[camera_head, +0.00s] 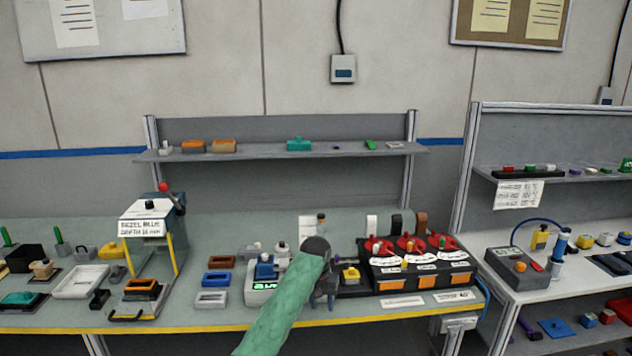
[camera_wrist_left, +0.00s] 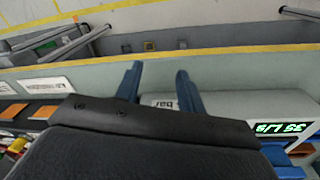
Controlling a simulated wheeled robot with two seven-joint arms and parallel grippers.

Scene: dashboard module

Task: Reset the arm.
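My left arm, in a green sleeve, reaches in from the bottom of the head view. Its dark gripper (camera_head: 323,299) hangs over the front part of the bench (camera_head: 215,321), between a device with a green display (camera_head: 263,287) and a black module with orange panels (camera_head: 421,275). In the left wrist view my left gripper (camera_wrist_left: 159,70) shows two blue fingers standing apart with nothing between them. My right gripper is in neither view.
A bezel press (camera_head: 145,228) with a red knob stands to the left. Small trays (camera_head: 213,299) lie beside the display device. A shelf (camera_head: 255,154) runs behind. Another bench (camera_head: 545,285) stands at right. The bench's front edge has a yellow stripe.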

